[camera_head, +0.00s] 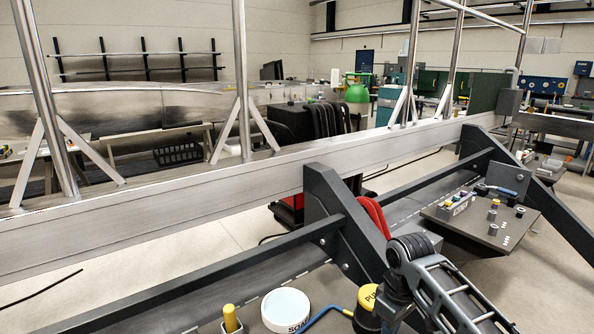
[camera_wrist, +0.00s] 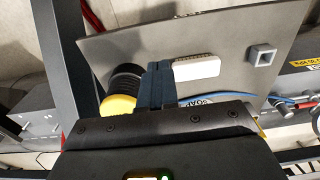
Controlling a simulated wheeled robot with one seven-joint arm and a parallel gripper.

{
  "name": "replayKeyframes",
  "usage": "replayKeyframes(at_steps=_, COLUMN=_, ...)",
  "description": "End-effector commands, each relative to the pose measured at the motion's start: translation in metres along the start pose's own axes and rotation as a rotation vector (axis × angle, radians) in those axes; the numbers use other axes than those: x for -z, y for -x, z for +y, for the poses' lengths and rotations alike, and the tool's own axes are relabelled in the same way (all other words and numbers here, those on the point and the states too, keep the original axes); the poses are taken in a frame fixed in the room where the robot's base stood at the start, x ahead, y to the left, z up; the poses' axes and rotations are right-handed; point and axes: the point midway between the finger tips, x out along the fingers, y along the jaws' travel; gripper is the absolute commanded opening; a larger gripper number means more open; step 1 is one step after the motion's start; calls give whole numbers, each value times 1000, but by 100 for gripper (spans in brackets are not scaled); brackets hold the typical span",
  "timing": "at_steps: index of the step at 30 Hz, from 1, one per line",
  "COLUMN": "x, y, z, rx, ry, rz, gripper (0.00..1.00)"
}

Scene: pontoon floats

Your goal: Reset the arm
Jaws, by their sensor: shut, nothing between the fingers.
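My gripper (camera_wrist: 161,72) shows in the wrist view. Its two dark fingers are together with nothing between them. They are over a grey plate (camera_wrist: 225,35), beside a yellow and black round object (camera_wrist: 121,92) on the left and a white block (camera_wrist: 197,67) on the right. I cannot tell whether the fingers touch either one. In the head view my dark arm comes in at the lower right and bends down near the workbench; the fingers are not clearly seen there.
A white tub marked SOAP (camera_head: 286,310), a yellow-topped pot (camera_head: 368,297) and a yellow-capped item (camera_head: 231,318) stand near my arm. A plate with small parts (camera_head: 475,232) is to the right. A long metal beam (camera_head: 150,218) with upright posts crosses behind.

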Motion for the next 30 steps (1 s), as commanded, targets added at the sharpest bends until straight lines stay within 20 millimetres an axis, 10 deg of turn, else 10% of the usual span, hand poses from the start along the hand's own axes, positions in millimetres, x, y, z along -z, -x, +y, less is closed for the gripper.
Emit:
replayKeyframes(at_steps=14, x=14, y=-47, z=-72, rx=57, ry=-17, rz=175, gripper=0)
replayKeyframes(at_steps=30, x=-19, y=-102, z=-227, rx=148, ry=-246, rz=616, gripper=0)
